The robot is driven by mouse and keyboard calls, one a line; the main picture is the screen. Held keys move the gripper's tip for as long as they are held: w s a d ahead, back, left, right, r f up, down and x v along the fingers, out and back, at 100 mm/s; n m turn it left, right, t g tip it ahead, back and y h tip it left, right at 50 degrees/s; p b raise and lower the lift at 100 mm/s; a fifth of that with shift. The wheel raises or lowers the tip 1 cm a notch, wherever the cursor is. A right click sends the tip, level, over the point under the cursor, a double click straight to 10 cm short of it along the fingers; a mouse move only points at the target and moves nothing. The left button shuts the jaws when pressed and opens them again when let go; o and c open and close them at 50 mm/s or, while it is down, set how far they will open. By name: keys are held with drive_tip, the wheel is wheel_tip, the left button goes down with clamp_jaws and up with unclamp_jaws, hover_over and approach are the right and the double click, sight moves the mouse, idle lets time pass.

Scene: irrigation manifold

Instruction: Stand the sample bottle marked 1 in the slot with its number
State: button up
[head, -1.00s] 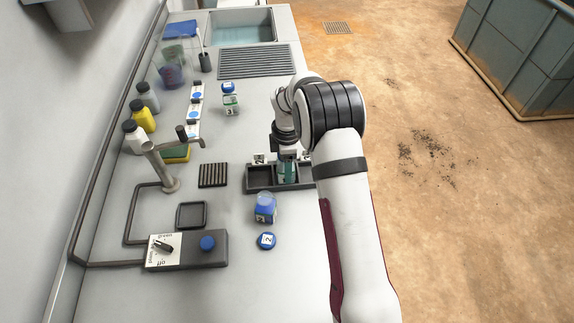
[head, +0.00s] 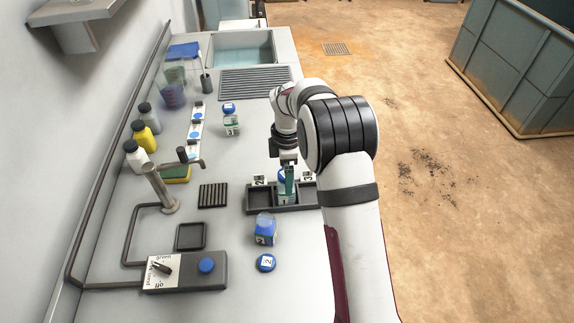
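The slotted rack (head: 262,200) is a dark tray on the bench with tags 2 at its left and 3 at its right. A bottle with blue at its top (head: 281,186) stands in the middle slot, between those tags; its number and the middle tag cannot be read. My gripper (head: 288,184) points down over that slot, with a teal finger in front of the bottle. Whether the fingers grip it cannot be told. A blue-capped bottle marked 3 (head: 231,122) stands behind the rack.
A tap (head: 166,190) and a control box with a blue button (head: 190,271) are at the left. White, yellow and grey bottles (head: 145,137) line the wall. A sink (head: 243,48) and drain grid (head: 253,82) are at the back.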

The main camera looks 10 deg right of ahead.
wheel_tip(320, 180, up, 7)
drive_tip(key=shift+f, duration=0.2)
drive_tip(key=s+d+r+m+y, duration=0.1)
drive_tip(key=s+r+m, duration=0.4)
drive_tip(key=s+m, duration=0.5)
drive_tip(key=s+r+m, duration=0.5)
drive_tip(key=s+m, duration=0.1)
drive_tip(key=s, duration=0.8)
drive_tip(key=s+f+m, duration=0.3)
drive_tip(key=s+m, duration=0.4)
drive_tip(key=s, duration=0.4)
drive_tip(key=shift+f+m+y, duration=0.15)
drive_tip(key=shift+m+y, duration=0.15)
drive_tip(key=shift+y, duration=0.1)
